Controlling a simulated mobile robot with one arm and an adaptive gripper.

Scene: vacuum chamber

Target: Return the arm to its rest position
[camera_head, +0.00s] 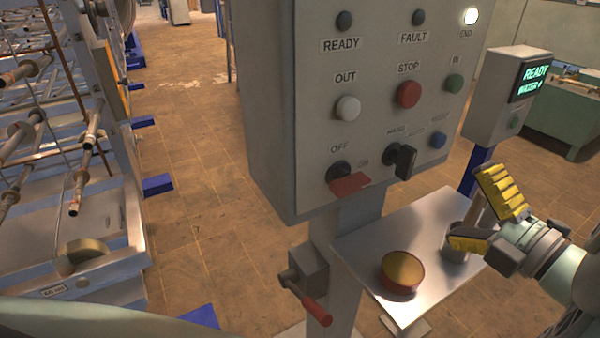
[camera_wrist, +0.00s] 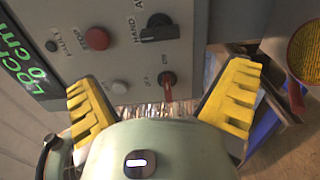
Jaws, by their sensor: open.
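My gripper (camera_head: 487,213) is at the right of the head view, with its two yellow-padded fingers spread apart. It is over the right end of a small metal shelf, to the right of a grey control box (camera_head: 270,110). In the wrist view my gripper (camera_wrist: 160,78) also shows open, a yellow finger on each side and nothing held between them. Beyond the fingers there is a panel with a red button (camera_wrist: 97,38), a black switch (camera_wrist: 160,28) and a red-handled switch (camera_wrist: 166,86). I cannot tell whether the fingers touch anything.
The metal shelf (camera_head: 365,245) carries a round red container with a yellow top (camera_head: 403,270). The END lamp (camera_head: 470,16) is lit. A red-handled lever (camera_head: 316,311) sticks out below the box. Racks (camera_head: 60,200) fill the left; floor between is clear.

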